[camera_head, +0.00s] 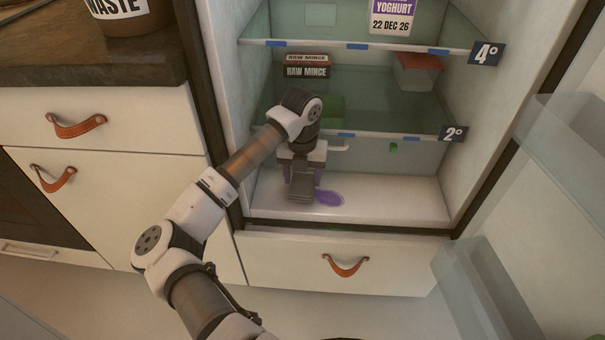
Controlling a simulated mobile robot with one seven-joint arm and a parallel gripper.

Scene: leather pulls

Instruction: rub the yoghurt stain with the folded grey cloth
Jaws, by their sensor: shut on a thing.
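The yoghurt stain (328,198) is a purple patch on the white floor of the open fridge. The folded grey cloth (301,187) is held in my gripper (303,168) at the left edge of the stain. The cloth hides part of that edge. I cannot tell from this view whether the cloth presses on the floor or hangs just above it. My gripper points down, is shut on the cloth, and sits below the lower glass shelf, with some purple showing beside its right finger.
The lower glass shelf (385,115) is close above my gripper. It bears raw mince boxes (307,66) and a red-lidded tub (417,72). A yoghurt carton (391,17) stands on the upper shelf. The fridge floor to the right (400,200) is clear. The open door's bins (500,290) stand at right.

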